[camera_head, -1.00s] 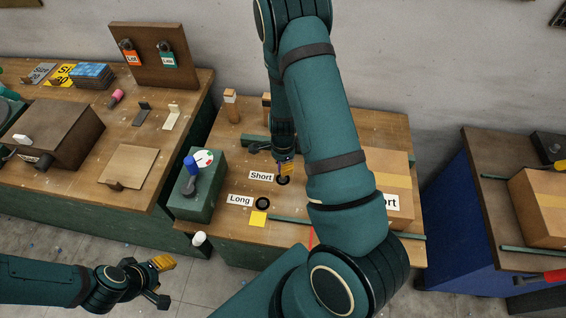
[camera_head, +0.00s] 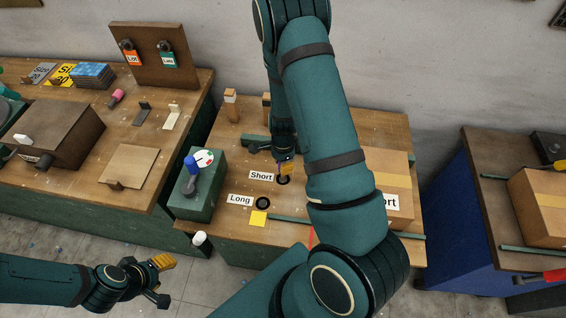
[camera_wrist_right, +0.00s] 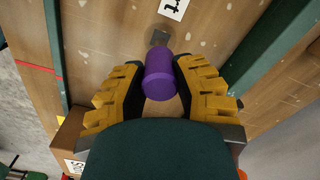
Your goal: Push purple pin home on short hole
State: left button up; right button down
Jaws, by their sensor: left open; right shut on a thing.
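The purple pin (camera_wrist_right: 160,75) lies between the yellow fingers of my right gripper (camera_wrist_right: 162,68), which is shut on it. In the head view my right gripper (camera_head: 287,168) is low over the dark ring of the short hole (camera_head: 283,180), beside the Short label (camera_head: 261,175). In the wrist view a small grey patch (camera_wrist_right: 159,38) shows beyond the pin's far end. How deep the pin sits cannot be told. The long hole (camera_head: 263,203) looks empty. My left gripper (camera_head: 160,281) is open and empty, over the floor at lower left.
A green box with a dial and blue knob (camera_head: 192,163) stands left of the holes. A yellow square (camera_head: 258,218) lies near the front edge. A cardboard box (camera_head: 392,168) sits to the right, partly behind my right arm. Green strips (camera_head: 405,235) cross the table.

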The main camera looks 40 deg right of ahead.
aim_at(283, 178)
jog(key=shift+f+b, duration=2.15)
jog(key=shift+f, duration=0.65)
dwell(0.4)
jog(key=c, duration=0.7)
grip_release()
jog(key=shift+r, duration=0.15)
notch_tip(283, 178, up, 12)
jog(key=shift+f, duration=0.1)
